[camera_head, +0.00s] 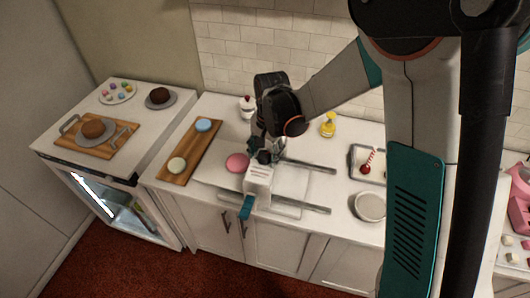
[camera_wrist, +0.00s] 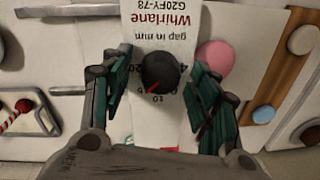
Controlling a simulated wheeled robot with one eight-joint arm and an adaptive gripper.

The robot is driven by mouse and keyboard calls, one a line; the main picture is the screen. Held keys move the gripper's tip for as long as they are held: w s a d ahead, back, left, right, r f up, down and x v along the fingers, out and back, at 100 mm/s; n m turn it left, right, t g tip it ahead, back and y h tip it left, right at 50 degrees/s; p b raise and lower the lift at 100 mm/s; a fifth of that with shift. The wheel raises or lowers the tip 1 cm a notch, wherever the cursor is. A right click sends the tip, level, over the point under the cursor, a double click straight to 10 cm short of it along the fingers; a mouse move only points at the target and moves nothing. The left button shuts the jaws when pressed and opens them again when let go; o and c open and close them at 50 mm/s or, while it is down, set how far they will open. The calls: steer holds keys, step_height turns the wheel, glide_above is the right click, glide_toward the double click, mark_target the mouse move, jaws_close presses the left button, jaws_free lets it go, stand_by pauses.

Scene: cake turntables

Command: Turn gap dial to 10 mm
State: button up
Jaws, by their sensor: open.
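The white machine (camera_head: 258,184) stands on the counter below my gripper (camera_head: 264,153), with a teal part at its front. In the wrist view its label (camera_wrist: 165,30) reads "Whirlane G20FY-78, gap in mm". The round black gap dial (camera_wrist: 160,71) sits below the label, with a red pointer line toward the lower left, near the printed 10. Other numbers around the dial are partly covered. My gripper in the wrist view (camera_wrist: 160,92) is open, one teal finger on each side of the dial, with visible space between fingers and dial. The dial is hidden in the head view.
A pink disc (camera_head: 237,162) lies beside the machine. A wooden board (camera_head: 190,150) with blue and cream discs is to the left. Metal rails (camera_head: 305,165) extend to the right. A tray (camera_head: 355,155) and a round pan (camera_head: 370,207) stand further right.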

steer(key=c, duration=1.1)
steer(key=shift+o, duration=0.2)
steer(key=shift+n, duration=0.3)
steer(key=n+b, duration=0.2)
steer(key=n, duration=0.1)
steer(key=shift+f, duration=0.1)
steer(key=n+b, duration=0.2)
steer(key=n, duration=0.3)
steer(key=shift+g, duration=0.3)
steer(key=o, duration=1.1)
steer(key=shift+w, duration=0.1)
steer(key=shift+c, duration=0.2)
